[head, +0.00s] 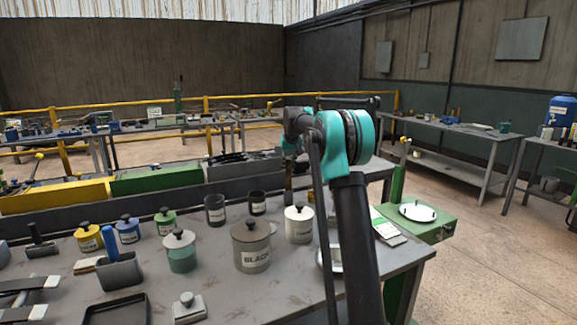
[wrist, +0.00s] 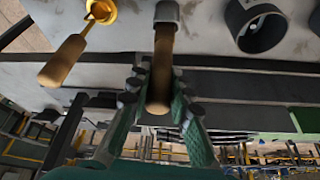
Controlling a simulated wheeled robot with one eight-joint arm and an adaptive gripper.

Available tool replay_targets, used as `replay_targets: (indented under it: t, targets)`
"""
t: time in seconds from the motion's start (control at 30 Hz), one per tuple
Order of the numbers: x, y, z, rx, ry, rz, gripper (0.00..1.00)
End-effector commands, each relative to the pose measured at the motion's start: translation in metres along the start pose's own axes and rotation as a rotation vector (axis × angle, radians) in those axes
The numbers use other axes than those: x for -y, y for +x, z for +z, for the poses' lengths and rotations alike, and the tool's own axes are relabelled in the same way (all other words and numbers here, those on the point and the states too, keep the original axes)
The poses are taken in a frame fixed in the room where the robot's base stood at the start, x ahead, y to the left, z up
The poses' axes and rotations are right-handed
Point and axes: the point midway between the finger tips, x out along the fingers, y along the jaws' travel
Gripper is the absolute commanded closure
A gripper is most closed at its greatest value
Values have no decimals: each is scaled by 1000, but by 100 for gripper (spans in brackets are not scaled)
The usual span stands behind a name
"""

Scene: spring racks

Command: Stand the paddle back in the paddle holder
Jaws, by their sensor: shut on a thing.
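My gripper (wrist: 160,88) is shut on the brown handle of the paddle (wrist: 163,62) in the wrist view. A grey collar joins the handle at the top edge, and what lies beyond is cut off. In the head view, the held part shows only as a small brown piece (head: 288,184) beside my arm, over the far part of the table. An open dark round cup (wrist: 236,18) is apart from the paddle, at the upper right of the wrist view. Two dark labelled cups, one left (head: 215,213) and one right (head: 257,206), stand upright. I cannot tell which is the paddle holder.
A yellow thing (wrist: 103,10) and a brown handle (wrist: 63,62) lie left of the paddle in the wrist view. Lidded pots, including a grey one (head: 251,252) and a white one (head: 299,228), crowd the table. Green and grey bins (head: 155,181) line its far edge.

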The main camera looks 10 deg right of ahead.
Motion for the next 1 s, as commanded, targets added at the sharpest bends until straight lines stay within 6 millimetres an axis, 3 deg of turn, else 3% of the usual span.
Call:
replay_targets:
  t: [0.07,0.1,0.3,0.5,0.67,1.0]
  targets:
    - [0,1,0,0,0,0,100]
    - [0,2,1,0,0,0,79]
    - [0,1,1,0,0,0,56]
    - [0,1,1,0,0,0,56]
    - [0,2,1,0,0,0,36]
    - [0,0,0,0,0,0,35]
